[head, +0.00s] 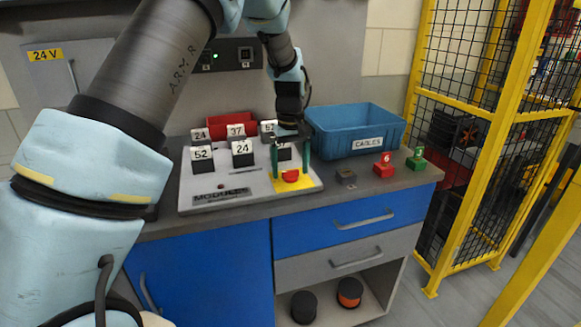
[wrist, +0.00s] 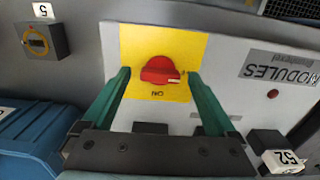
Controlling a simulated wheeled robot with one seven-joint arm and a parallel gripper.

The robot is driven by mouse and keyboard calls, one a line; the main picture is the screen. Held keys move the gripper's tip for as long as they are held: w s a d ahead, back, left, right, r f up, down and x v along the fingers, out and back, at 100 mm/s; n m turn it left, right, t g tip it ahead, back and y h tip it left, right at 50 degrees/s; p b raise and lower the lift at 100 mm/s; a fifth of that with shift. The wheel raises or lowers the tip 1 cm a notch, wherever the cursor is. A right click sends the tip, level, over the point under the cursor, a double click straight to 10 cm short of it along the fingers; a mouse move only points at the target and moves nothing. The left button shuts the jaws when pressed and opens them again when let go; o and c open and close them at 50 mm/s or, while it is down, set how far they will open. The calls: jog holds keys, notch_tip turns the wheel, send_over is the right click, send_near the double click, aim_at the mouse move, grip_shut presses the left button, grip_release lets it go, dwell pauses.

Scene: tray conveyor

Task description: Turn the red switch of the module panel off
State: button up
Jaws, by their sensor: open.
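The module panel (head: 235,196) is a light grey sloped board on the bench, lettered MODULES. Its red switch (head: 291,175) sits on a yellow plate (head: 309,183) at the right end. In the wrist view the red switch (wrist: 161,70) is a round knob with a white mark at its lower right. An upside-down ON label shows below it; other labels cannot be read. My gripper (head: 290,171) is open over the plate. In the wrist view my gripper (wrist: 161,77) has one green finger on each side of the knob, with gaps showing.
Numbered black modules (head: 243,155) stand on the panel, with a red bin (head: 232,123) behind. A blue CABLES bin (head: 355,130), a grey block (head: 346,178), a red block (head: 384,167) and a green block (head: 416,161) are to the right. A yellow-framed fence (head: 420,115) stands beyond the bench.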

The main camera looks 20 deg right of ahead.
aim_at(290, 171)
notch_tip(290, 171, up, 11)
jog(key=b, duration=0.2)
dwell(0.3)
jog(key=shift+f, duration=0.15)
jog(key=a+f, duration=0.3)
jog(key=a, duration=1.7)
jog(key=s+a+f, duration=0.2)
jog(key=s+a, duration=0.3)
jog(key=a, duration=0.3)
jog(key=s+a+f+t, duration=0.1)
jog(key=s+a+f, duration=0.2)
jog(key=s+a, duration=0.3)
jog(key=a, duration=0.2)
jog(key=shift+s+a+f+t, duration=0.2)
jog(key=shift+a+t, duration=0.1)
jog(key=shift+a, duration=0.05)
